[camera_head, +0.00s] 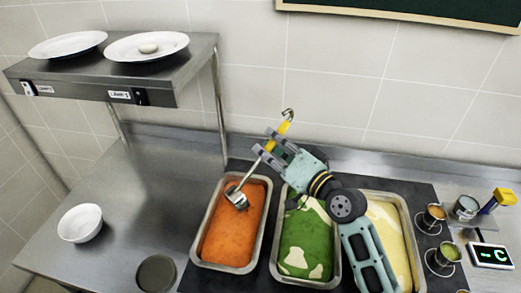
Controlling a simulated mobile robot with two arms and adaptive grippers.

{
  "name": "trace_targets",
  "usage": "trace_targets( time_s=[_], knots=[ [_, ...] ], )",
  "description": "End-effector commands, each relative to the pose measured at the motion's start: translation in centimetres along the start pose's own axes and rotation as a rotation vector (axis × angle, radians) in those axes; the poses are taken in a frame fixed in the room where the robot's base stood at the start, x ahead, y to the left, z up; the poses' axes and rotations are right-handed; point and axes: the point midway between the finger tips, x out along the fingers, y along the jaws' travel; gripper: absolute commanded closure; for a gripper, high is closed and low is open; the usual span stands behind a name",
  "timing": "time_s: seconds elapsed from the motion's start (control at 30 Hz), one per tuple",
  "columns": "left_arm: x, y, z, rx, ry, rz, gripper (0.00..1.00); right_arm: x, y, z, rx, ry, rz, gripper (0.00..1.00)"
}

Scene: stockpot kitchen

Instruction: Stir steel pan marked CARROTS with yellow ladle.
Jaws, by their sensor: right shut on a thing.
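A steel pan of orange food (225,268) stands on the counter, left of two other pans. No CARROTS marking is readable on it. My right gripper (264,147) is shut on the yellow ladle (284,126), above and to the right of the pan's far end. The ladle's hooked handle end points up, and its steel shaft slants down left. Its steel bowl is at the far part of the orange pan, over or touching the food; I cannot tell how deep it sits. My left gripper is out of view.
A pan of green food (278,250) and a pan of pale yellow food (411,240) stand to the right, partly behind my arm. Small cups (443,254) and a digital display (491,256) are far right. A white bowl (80,222) is left. A shelf (180,75) holds plates.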

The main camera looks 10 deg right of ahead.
Motion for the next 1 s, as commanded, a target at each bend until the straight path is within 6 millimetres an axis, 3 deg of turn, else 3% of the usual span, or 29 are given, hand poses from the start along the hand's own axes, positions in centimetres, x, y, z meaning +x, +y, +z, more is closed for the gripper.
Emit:
trace_targets(
  time_s=[0.6, 1.0],
  knots=[
    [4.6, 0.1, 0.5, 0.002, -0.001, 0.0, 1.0, 0.0, 8.1, -1.0, 0.429, 0.004, 0.001, 1.0],
    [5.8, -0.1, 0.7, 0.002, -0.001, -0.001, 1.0, 0.0, 10.4, -1.0, 0.572, 0.005, 0.0, 1.0]
  ],
)
